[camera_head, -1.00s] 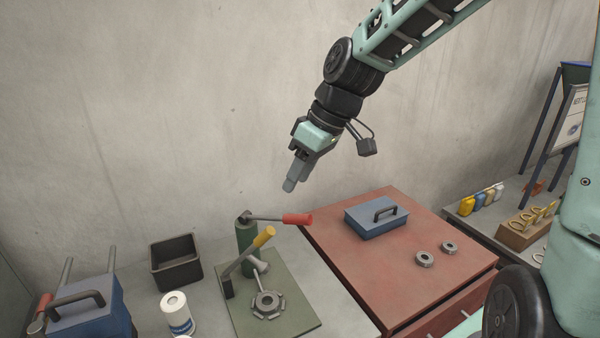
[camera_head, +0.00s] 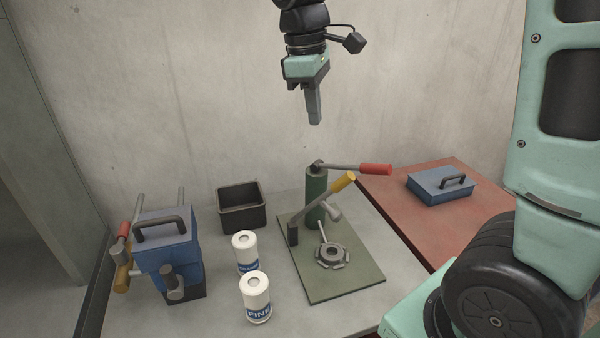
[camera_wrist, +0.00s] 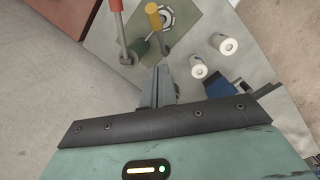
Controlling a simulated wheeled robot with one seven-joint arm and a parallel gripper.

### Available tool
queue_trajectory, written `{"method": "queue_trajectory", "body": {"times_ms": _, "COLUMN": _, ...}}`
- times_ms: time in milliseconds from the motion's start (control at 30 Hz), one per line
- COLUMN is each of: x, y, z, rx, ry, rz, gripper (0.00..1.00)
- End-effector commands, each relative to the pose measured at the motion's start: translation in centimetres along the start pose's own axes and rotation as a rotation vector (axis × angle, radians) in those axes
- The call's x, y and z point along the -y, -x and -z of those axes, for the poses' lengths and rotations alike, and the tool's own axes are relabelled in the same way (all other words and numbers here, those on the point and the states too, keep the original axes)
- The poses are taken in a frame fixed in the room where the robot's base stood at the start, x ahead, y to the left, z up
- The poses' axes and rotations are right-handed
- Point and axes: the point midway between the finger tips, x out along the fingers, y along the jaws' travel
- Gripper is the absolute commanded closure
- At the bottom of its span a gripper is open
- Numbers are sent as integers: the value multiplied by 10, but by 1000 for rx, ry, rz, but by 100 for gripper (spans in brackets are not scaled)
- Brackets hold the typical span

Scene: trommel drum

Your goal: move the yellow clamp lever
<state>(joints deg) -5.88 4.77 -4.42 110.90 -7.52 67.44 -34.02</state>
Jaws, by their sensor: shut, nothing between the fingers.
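The yellow-gripped clamp lever (camera_head: 343,182) rises at a slant from a dark pivot block on a green base plate (camera_head: 356,291). Its yellow end points up and to the right, in front of a green post. The yellow grip also shows at the top of the wrist view (camera_wrist: 153,14). A red-handled lever (camera_head: 374,169) reaches right from the post's top. My gripper (camera_head: 316,121) points down, shut and empty, above the post and apart from both levers. In the wrist view my gripper's fingers (camera_wrist: 160,72) are together.
A blue machine (camera_head: 166,250) with a handle stands at the left. Two white canisters (camera_head: 257,303) and a black bin (camera_head: 241,216) stand between it and the plate. A blue case (camera_head: 425,190) lies on the red bench top (camera_head: 400,222) at the right. A concrete wall stands behind.

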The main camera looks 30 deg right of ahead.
Motion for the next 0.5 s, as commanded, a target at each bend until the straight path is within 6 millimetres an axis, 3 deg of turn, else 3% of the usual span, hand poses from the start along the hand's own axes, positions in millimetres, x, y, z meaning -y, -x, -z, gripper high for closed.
{"method": "queue_trajectory", "body": {"times_ms": 233, "x": -3, "y": -10, "z": -4, "rx": 19, "ry": -5, "rz": -10, "gripper": 100}}
{"method": "queue_trajectory", "body": {"times_ms": 500, "x": -3, "y": -61, "z": -5, "rx": 22, "ry": -4, "rz": -7, "gripper": 100}}
